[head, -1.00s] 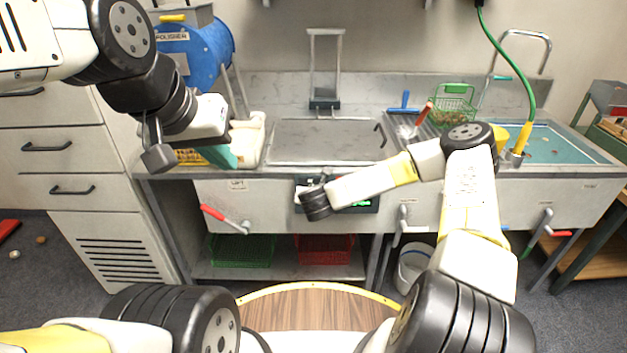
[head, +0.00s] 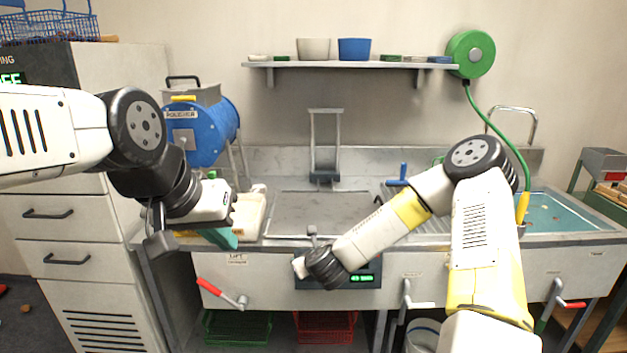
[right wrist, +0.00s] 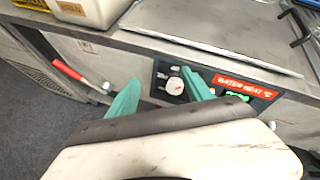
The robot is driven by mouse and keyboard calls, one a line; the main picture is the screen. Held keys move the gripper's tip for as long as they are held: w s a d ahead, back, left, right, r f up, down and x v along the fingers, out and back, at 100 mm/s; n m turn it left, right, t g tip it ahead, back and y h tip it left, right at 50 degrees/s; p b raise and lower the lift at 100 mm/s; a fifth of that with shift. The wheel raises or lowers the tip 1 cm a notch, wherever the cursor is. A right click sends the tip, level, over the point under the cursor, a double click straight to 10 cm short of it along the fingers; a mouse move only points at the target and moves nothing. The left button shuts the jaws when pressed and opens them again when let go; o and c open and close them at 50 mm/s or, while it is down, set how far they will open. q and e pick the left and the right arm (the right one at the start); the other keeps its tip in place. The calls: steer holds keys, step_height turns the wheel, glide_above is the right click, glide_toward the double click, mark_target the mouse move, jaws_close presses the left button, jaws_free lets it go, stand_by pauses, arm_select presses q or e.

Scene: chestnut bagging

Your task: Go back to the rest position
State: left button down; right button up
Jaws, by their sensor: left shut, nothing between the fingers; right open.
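My left gripper (head: 222,238), with teal fingers, hangs at the left in the head view, in front of the counter's left end. It is shut and holds nothing. My right gripper shows in the right wrist view (right wrist: 160,77), its two teal fingers spread apart and empty. It is in front of the counter's control panel (right wrist: 216,88), which has a white knob and a red "water heat" label. In the head view the right wrist covers the right gripper's fingers and part of the panel (head: 364,279).
The counter (head: 450,262) runs across the front, with a red-handled lever (head: 208,287) on its face. A blue polisher drum (head: 200,132) stands behind the left arm. A teal basin (head: 562,218) is at the right. A wall shelf (head: 345,64) holds bowls. Drawers (head: 80,265) stand at the left.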

steer(key=s+d+r+n+g, duration=0.25)
steer(key=s+r+n, duration=0.25)
steer(key=r+n, duration=0.45)
steer(key=s+d+r+n+g, duration=0.1)
steer(key=s+d+r+n, duration=0.3)
steer(key=r+n, duration=0.55)
steer(key=s+d+r+n, duration=0.3)
steer(key=s, duration=0.4)
steer(key=s+d+r+n+g, duration=0.1)
steer(key=s+d+r+n, duration=0.2)
steer(key=s, duration=0.4)
steer(key=s+d+r+n, duration=0.2)
steer(key=s+d+n, duration=0.1)
steer(key=s+n, duration=0.2)
steer(key=shift+s+d+r+h, duration=0.35)
steer(key=shift+s+r+h, duration=0.05)
steer(key=shift+s, duration=0.65)
steer(key=shift+g, duration=0.25)
